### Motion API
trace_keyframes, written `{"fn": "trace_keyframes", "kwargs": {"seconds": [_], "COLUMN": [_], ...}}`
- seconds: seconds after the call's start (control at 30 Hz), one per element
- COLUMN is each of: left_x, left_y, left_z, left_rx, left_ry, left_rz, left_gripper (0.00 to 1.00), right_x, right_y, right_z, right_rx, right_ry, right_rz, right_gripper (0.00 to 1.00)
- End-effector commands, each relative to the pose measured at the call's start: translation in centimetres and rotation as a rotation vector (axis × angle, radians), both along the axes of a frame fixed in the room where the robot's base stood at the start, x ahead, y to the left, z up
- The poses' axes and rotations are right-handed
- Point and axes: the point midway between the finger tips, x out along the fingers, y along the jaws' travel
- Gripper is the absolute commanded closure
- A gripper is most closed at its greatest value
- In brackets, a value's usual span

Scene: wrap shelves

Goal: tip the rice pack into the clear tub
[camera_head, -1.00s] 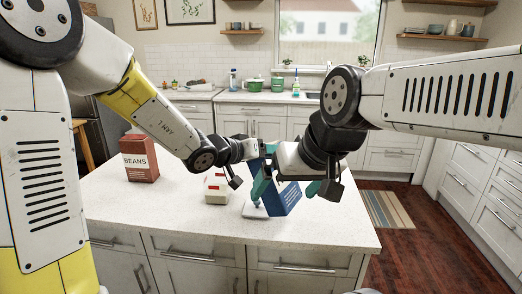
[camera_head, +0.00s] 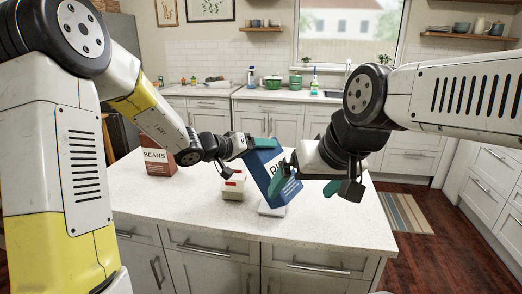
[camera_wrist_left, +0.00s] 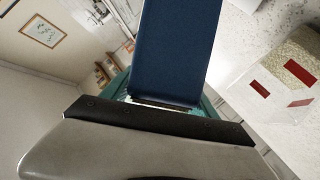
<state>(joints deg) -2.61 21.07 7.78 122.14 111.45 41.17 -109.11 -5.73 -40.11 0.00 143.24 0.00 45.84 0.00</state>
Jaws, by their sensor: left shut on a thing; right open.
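The rice pack (camera_head: 260,172) is a blue box with white lettering, tilted, its top leaning left. My left gripper (camera_head: 262,144) is shut on its upper end; the pack's blue face (camera_wrist_left: 176,45) fills the middle of the left wrist view. My right gripper (camera_head: 312,186) is open, just right of the pack; I cannot tell whether it touches. A small pale container with red patches (camera_head: 233,188) stands left of the pack. In the left wrist view this container (camera_wrist_left: 283,85) has a speckled tan area; I cannot tell whether it is the clear tub.
A flat white slab (camera_head: 270,210) lies on the white island top (camera_head: 180,212) under the pack's lower end. A reddish-brown BEANS box (camera_head: 158,162) stands at the back left. The front left and right of the island are clear.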

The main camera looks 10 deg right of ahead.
Motion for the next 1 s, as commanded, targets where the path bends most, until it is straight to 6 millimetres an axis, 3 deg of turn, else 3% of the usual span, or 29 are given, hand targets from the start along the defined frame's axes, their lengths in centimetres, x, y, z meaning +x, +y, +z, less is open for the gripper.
{"fn": "trace_keyframes", "kwargs": {"seconds": [1.0], "left_x": [5.7], "left_y": [6.2], "left_z": [-2.3], "left_rx": [-0.241], "left_ry": [0.215], "left_rz": [-0.001], "left_gripper": [1.0], "right_x": [0.0], "right_y": [0.0], "right_z": [0.0], "right_rx": [0.0], "right_ry": [0.0], "right_rz": [0.0], "right_gripper": [0.0]}}
